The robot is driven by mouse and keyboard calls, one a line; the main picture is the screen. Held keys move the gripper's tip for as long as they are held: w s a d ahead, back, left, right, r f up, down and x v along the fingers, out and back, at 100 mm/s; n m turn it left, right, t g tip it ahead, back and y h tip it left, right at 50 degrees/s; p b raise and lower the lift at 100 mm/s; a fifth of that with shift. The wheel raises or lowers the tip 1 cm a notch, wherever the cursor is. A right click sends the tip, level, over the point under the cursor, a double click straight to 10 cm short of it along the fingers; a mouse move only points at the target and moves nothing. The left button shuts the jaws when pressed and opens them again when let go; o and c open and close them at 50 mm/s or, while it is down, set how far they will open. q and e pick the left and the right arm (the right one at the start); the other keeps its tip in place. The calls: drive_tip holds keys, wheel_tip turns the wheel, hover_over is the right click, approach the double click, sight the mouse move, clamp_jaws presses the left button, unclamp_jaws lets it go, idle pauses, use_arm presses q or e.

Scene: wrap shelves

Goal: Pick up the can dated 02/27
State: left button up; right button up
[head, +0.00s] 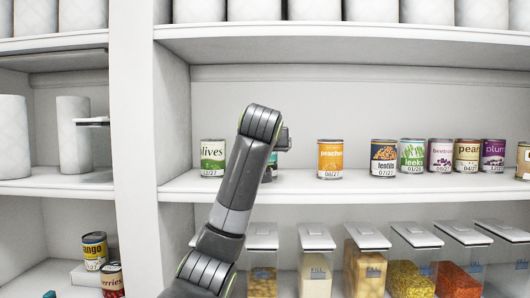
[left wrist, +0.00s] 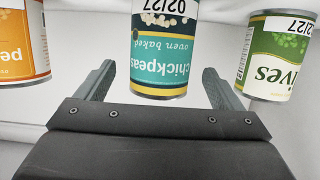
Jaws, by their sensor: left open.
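The teal chickpeas can (left wrist: 163,50) carries a date reading 02/27 and appears upside down in the left wrist view. In the head view, only a sliver of it (head: 273,166) shows behind my left arm on the middle shelf. My left gripper (left wrist: 158,73) is open, with one finger on each side of the can's near end in the picture. My right gripper is not in view.
The olives can (head: 213,158), dated 12/27, stands to the left and the peaches can (head: 330,159), dated 08/27, to the right. Further right are lentils (head: 384,157), leeks (head: 412,155) and several more cans. A white upright (head: 134,150) bounds the shelf (head: 300,187) at left.

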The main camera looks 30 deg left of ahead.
use_arm(q)
drive_tip(key=p+x, duration=0.2)
drive_tip(key=x, duration=0.1)
drive_tip(key=shift+r, duration=0.2)
drive_tip(key=shift+w+a+f, duration=0.2)
drive_tip(key=shift+w, duration=0.05)
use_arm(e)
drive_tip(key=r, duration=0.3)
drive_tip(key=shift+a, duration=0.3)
use_arm(q)
drive_tip(key=shift+d, duration=0.1)
drive_tip(key=shift+c, duration=0.7)
drive_tip(key=c, duration=1)
drive_tip(key=shift+c, duration=0.7)
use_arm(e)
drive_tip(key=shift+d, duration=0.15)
use_arm(q)
drive_tip(key=shift+r, duration=0.2)
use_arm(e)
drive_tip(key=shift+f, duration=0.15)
